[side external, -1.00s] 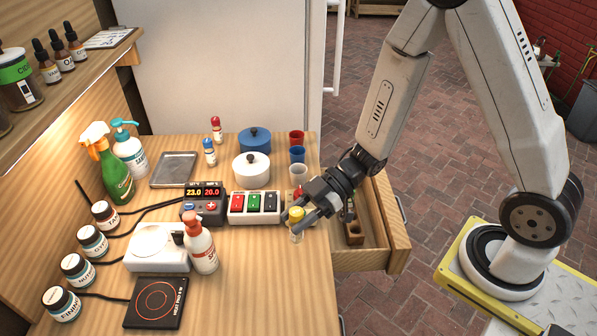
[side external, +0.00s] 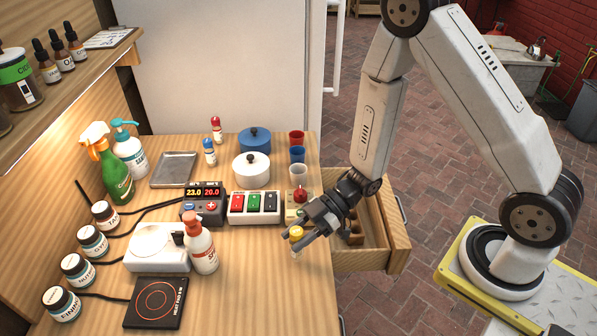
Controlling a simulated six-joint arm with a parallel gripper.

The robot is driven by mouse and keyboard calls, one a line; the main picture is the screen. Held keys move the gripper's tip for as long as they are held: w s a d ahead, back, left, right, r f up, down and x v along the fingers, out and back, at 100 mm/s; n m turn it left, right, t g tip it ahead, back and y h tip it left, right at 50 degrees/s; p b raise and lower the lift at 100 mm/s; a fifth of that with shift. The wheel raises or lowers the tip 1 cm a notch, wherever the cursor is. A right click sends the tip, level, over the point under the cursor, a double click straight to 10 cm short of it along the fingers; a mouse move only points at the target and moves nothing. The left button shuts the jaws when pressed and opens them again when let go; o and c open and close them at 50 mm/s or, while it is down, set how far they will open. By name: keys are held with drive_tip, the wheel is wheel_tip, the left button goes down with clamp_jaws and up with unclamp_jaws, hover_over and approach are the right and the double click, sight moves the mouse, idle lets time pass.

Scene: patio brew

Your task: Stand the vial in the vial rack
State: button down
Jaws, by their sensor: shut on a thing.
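My gripper (side external: 297,238) is shut on a small clear vial with a yellow cap (side external: 296,233). The vial looks upright, near the right edge of the wooden counter. The fingers cover part of it, and I cannot tell whether its base touches the counter. A wooden block with holes (side external: 354,238), which looks like the vial rack, sits in the open drawer (side external: 372,258) to the right of my gripper. My gripper and wrist partly hide the block.
A box with a red knob (side external: 300,197) stands just behind my gripper. Cups (side external: 297,155) stand farther back. The front right counter is clear.

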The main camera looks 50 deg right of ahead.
drive_tip(key=shift+f, duration=0.7)
drive_tip(key=shift+f, duration=0.1)
drive_tip(key=shift+c, duration=1.7)
unclamp_jaws()
drive_tip(key=shift+f+v, duration=0.2)
drive_tip(key=shift+v, duration=3.7)
drive_tip(key=shift+f, duration=0.1)
